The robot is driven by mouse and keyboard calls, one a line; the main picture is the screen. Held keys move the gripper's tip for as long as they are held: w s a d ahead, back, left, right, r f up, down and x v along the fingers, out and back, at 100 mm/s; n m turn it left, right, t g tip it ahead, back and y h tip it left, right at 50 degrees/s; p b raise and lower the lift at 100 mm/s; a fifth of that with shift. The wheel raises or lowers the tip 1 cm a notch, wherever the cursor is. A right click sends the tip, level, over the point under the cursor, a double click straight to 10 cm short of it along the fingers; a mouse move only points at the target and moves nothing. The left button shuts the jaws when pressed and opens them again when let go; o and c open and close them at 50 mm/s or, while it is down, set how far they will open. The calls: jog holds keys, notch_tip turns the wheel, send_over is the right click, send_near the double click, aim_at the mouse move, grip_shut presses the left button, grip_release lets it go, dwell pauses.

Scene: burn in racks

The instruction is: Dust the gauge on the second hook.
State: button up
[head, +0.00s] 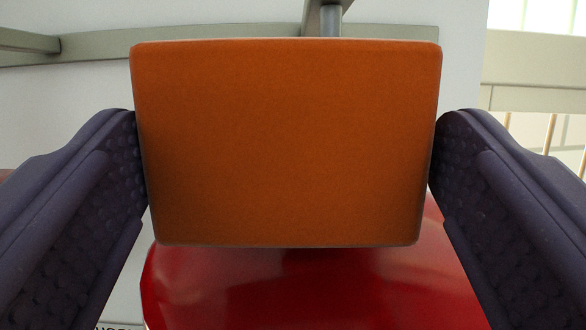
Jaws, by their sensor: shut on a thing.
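My gripper (286,150) is shut on an orange block (286,140) with rounded corners, held between its two dark purple textured fingers. The block fills the middle of the head view. I cannot tell for certain whether it is the duster. A glossy red rounded thing (310,290) shows behind and below the block, and the block hides its upper part. It may be the gauge, but no dial shows. I cannot tell whether the block touches it. A grey metal peg (330,18) stands at the top centre, possibly a hook, its lower part hidden by the block.
A grey-green rail (220,27) runs across the pale wall (70,95) behind the block. A beige frame (535,75) with thin upright rods stands at the right. Partly cut-off dark lettering shows at the bottom left edge.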

aim_at(405, 198)
jog(key=shift+w+p, duration=0.3)
jog(key=shift+w, duration=0.55)
jog(key=shift+d, duration=0.1)
jog(key=shift+s+d, duration=0.15)
jog(key=shift+d, duration=1.8)
jog(key=shift+a+f+b, duration=0.15)
jog(key=shift+a+b, duration=1.15)
jog(key=shift+a, duration=0.15)
jog(key=shift+w+a+b, duration=0.2)
jog(key=shift+a+b, duration=0.1)
jog(key=shift+a, duration=0.3)
jog(key=shift+s, duration=0.1)
